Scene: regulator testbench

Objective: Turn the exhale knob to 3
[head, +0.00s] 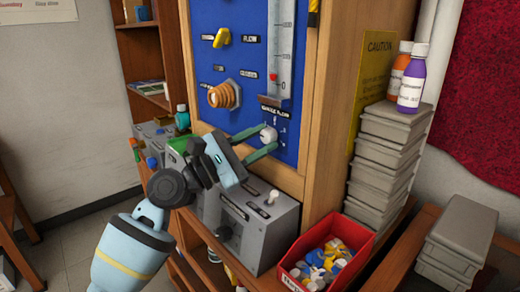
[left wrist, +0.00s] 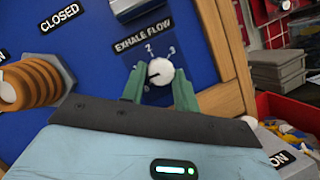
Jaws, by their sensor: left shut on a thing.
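The exhale knob (head: 268,134) is a small white round knob low on the blue panel (head: 232,62). In the left wrist view the knob (left wrist: 160,71) sits under the label "EXHALE FLOW", inside a dial whose 2 is above it and 3 is at its upper right. A short dark mark on the knob's face points left. My left gripper (head: 263,141) has its green fingers on either side of the knob, shut on it; the fingers also show in the left wrist view (left wrist: 159,88). My right gripper is not in view.
An orange ribbed connector (head: 224,95) sticks out left of the knob. A grey control box (head: 250,222) with a white-topped lever stands below. A red bin of caps (head: 326,258) and stacked grey trays (head: 385,160) with bottles are at the right.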

